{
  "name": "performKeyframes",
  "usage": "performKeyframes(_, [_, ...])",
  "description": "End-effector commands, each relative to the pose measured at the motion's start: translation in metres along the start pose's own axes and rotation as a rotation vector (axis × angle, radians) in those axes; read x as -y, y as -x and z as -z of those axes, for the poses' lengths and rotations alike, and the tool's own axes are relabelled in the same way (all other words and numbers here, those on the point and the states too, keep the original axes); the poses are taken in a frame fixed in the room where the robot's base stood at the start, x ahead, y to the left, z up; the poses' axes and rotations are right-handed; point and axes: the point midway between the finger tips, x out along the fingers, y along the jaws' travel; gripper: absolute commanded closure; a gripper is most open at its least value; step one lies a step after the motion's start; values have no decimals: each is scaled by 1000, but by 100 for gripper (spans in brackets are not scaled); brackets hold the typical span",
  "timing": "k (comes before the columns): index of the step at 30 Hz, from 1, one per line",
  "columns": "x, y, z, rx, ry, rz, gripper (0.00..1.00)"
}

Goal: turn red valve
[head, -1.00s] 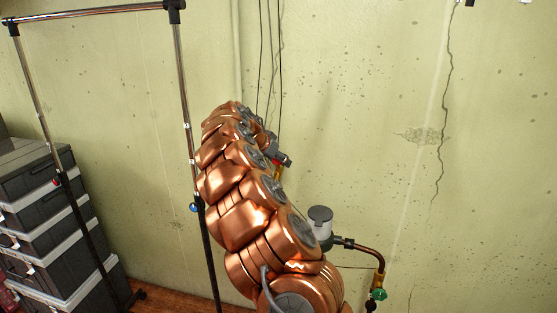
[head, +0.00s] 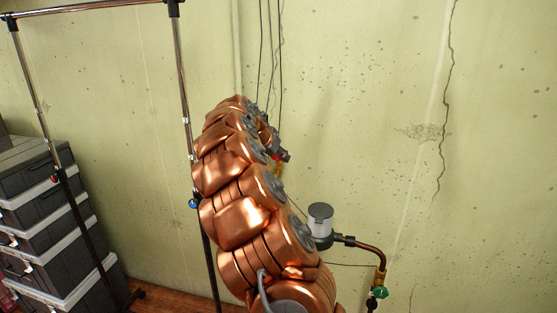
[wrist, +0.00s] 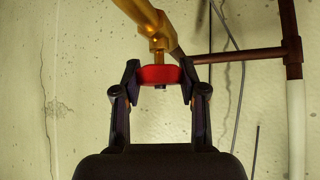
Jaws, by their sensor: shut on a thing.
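The red valve (wrist: 158,74) shows in the wrist view as a red handle on a short stem below a brass valve body (wrist: 157,38). My gripper (wrist: 160,80) has one dark finger at each side of the red handle and is shut on it. In the head view my copper-coloured arm reaches toward the wall. My gripper (head: 281,155) is small at the arm's far end there, and the arm hides most of the valve.
A brown pipe (wrist: 238,55) and a white pipe (wrist: 297,128) run right of the valve. A green valve (head: 380,292) hangs on a copper pipe at lower right. A metal rack (head: 187,110) and stacked boxes (head: 40,210) stand left. Thin cables hang along the wall.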

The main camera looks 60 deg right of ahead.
Motion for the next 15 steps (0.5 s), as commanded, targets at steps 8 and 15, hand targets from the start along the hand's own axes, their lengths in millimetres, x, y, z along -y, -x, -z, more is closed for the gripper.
performKeyframes(8, [0,-4,-6,7,112,114,93])
performKeyframes(15, [1,-2,-4,5,220,224,93])
